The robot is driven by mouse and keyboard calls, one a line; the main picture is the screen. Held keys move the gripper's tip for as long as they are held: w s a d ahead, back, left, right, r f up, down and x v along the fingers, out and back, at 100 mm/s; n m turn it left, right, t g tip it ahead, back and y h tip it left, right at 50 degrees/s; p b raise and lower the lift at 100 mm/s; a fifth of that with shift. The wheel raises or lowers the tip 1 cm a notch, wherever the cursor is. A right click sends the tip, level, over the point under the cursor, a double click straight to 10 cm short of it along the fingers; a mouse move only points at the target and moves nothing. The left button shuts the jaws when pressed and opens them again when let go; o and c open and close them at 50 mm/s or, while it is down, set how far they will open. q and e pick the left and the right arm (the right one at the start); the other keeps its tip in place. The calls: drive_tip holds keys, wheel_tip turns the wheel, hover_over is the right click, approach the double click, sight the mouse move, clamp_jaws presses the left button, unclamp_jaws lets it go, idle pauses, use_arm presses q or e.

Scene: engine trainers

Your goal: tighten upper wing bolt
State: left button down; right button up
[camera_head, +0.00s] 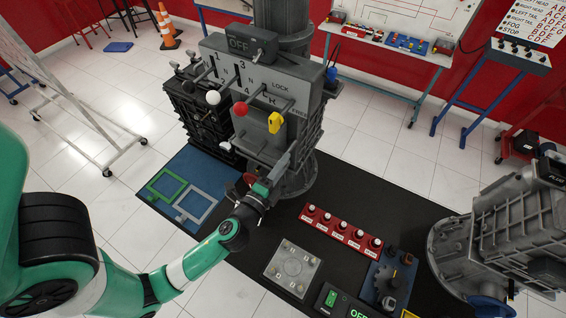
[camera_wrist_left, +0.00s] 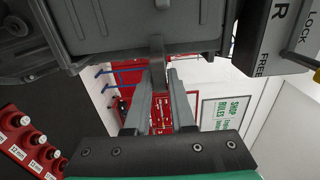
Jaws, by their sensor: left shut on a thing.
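My left gripper (camera_head: 284,163) reaches up from the lower left to the lower front of the grey lever panel (camera_head: 222,62). In the left wrist view its two grey fingers (camera_wrist_left: 160,76) are shut on a small grey tab (camera_wrist_left: 157,48) hanging from the underside of a grey housing (camera_wrist_left: 140,22). The tab looks like a wing of the upper wing bolt; the rest of the bolt is hidden. In the head view the gripper covers the gripped part. My right gripper is in neither view.
White (camera_head: 213,97), red (camera_head: 241,108) and yellow (camera_head: 275,122) lever knobs stick out above the gripper. A row of red blocks (camera_head: 340,232), a grey plate (camera_head: 292,268) and a blue mat (camera_head: 190,190) lie on the dark bench. A second grey unit (camera_head: 520,228) stands right.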

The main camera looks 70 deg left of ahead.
use_arm(q)
drive_tip(key=c, duration=0.8)
unclamp_jaws()
drive_tip(key=p+v, duration=0.1)
drive_tip(key=v, duration=1)
drive_tip(key=shift+s, duration=0.25)
